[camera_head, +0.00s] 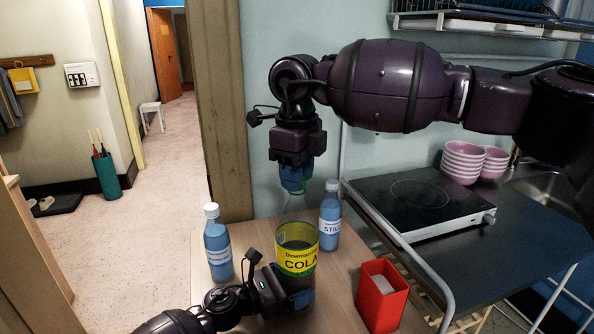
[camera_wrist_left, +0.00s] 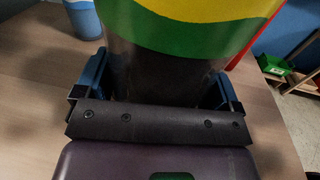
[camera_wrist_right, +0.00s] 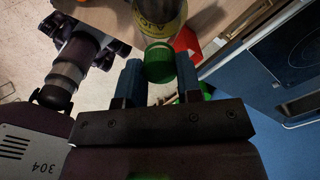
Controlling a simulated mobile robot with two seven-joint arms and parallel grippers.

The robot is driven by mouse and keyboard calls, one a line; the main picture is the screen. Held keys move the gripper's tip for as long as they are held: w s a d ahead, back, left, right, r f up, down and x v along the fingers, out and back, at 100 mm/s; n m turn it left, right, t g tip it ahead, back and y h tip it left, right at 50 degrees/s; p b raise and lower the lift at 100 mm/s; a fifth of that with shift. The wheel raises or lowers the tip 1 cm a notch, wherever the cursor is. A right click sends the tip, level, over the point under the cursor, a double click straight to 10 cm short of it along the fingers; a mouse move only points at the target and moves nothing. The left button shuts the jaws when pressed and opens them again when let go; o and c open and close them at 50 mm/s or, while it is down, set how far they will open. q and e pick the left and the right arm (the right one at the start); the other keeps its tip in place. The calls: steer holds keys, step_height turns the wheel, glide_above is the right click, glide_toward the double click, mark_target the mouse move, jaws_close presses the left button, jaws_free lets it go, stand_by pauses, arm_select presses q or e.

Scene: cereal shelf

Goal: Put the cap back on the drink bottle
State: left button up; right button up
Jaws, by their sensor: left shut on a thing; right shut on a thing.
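The drink bottle, with a yellow and green COLA label (camera_head: 297,255), stands upright on the wooden table. Its clear upper part is hard to make out. My left gripper (camera_head: 298,296) is shut around its lower body; the left wrist view shows the dark bottle (camera_wrist_left: 165,75) between both fingers. My right gripper (camera_head: 296,180) points down above the bottle. It is shut on the green cap (camera_wrist_right: 159,62), which shows between its blue fingers in the right wrist view. The bottle's label (camera_wrist_right: 160,15) shows beyond the cap there. I cannot tell the gap between cap and bottle mouth.
A blue bottle with a white cap (camera_head: 217,245) stands to the left of the drink bottle, and another (camera_head: 330,215) stands close on its right. A red open container (camera_head: 382,295) is at the table's right. A hob (camera_head: 415,200) and pink bowls (camera_head: 463,162) are further right.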

arm_select(q)
steer(key=c, duration=0.4)
steer(key=shift+c, duration=0.2)
arm_select(e)
steer(key=m, duration=2.4)
steer(key=shift+m, duration=0.3)
steer(key=m, duration=0.7)
steer(key=shift+m, duration=0.4)
